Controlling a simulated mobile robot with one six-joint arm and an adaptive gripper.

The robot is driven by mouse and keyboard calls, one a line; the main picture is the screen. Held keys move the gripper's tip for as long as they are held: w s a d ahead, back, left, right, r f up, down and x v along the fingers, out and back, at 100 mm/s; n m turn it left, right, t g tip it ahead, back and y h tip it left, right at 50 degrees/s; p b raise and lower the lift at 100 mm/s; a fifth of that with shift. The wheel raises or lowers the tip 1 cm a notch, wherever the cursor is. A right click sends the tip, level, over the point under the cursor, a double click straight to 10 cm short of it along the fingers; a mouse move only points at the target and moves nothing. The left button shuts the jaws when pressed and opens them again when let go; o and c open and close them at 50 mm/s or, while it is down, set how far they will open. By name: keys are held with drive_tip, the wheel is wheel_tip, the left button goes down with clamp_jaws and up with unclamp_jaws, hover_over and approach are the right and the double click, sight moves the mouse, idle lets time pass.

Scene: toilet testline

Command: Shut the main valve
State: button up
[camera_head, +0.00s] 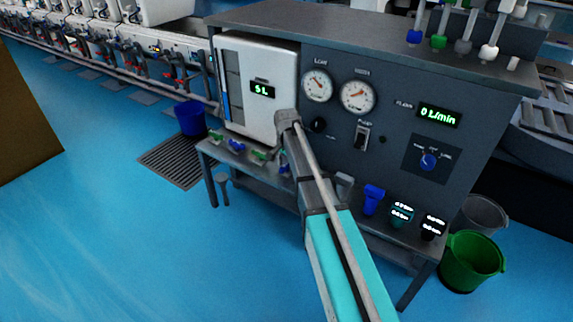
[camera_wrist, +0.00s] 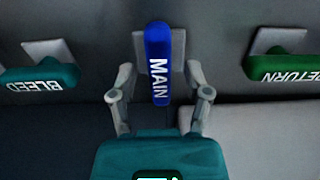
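The main valve's blue handle (camera_wrist: 158,62), marked MAIN, stands upright in the middle of the wrist view, with a grey mount behind it. My gripper (camera_wrist: 160,82) has one finger on each side of the handle. The fingers are spread, and a gap shows between each finger and the handle. The gripper's teal body covers the lower middle of this view. In the head view my arm reaches to the front of the dark test bench (camera_head: 310,58), and the arm hides my fingertips.
A teal BLEED handle (camera_wrist: 40,78) lies sideways left of the main handle, and a green RETURN handle (camera_wrist: 285,67) lies sideways to its right. The bench display (camera_head: 439,115) reads 0 L/min. A blue bucket (camera_head: 190,117) and a green bucket (camera_head: 470,262) stand on the floor.

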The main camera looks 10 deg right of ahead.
clamp_jaws()
drive_tip(key=shift+m, duration=0.5)
drive_tip(key=m, duration=0.3)
drive_tip(key=shift+m, duration=0.3)
drive_tip(key=m, duration=1)
drive_tip(key=shift+m, duration=1.7)
